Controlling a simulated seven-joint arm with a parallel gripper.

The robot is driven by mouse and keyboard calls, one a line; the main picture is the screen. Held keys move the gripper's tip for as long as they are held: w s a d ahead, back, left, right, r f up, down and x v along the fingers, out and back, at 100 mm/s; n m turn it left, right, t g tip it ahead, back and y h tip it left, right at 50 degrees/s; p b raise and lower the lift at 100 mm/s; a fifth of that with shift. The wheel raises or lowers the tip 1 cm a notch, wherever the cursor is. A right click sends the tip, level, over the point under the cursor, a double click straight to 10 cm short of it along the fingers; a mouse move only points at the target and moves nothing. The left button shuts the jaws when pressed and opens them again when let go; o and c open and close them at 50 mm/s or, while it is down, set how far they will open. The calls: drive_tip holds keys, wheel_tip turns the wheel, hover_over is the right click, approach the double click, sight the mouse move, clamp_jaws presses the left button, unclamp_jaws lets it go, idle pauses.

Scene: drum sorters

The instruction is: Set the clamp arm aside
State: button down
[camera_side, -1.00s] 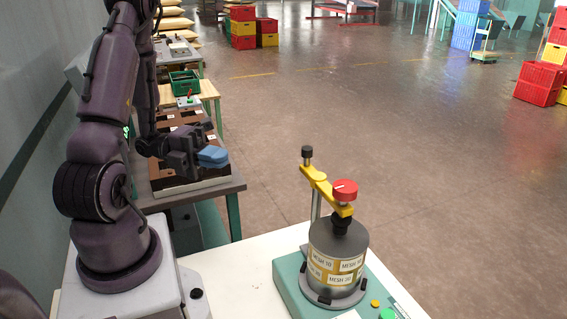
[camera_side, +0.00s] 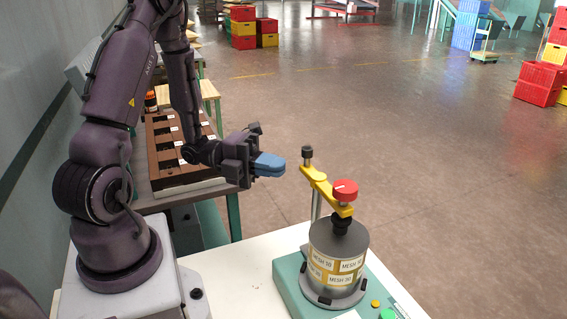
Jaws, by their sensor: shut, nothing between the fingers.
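The yellow clamp arm (camera_side: 319,186) lies across the top of the sieve drum, which carries "MESH" labels (camera_side: 337,262). A black knob (camera_side: 307,153) stands at the arm's far left end, above a metal post (camera_side: 316,206). A red knob (camera_side: 345,190) sits at its near right end, over the drum's lid. My gripper (camera_side: 284,166) has blue fingers that are shut and empty. It is just left of the black knob in the picture, with a small gap showing between them.
The drum stands on a green machine base (camera_side: 290,284) with a green button (camera_side: 387,314) and a yellow button (camera_side: 375,303). A brown compartment tray (camera_side: 165,178) sits on a side table behind my arm.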

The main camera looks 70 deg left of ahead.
drive_tip(key=shift+w, duration=1.1)
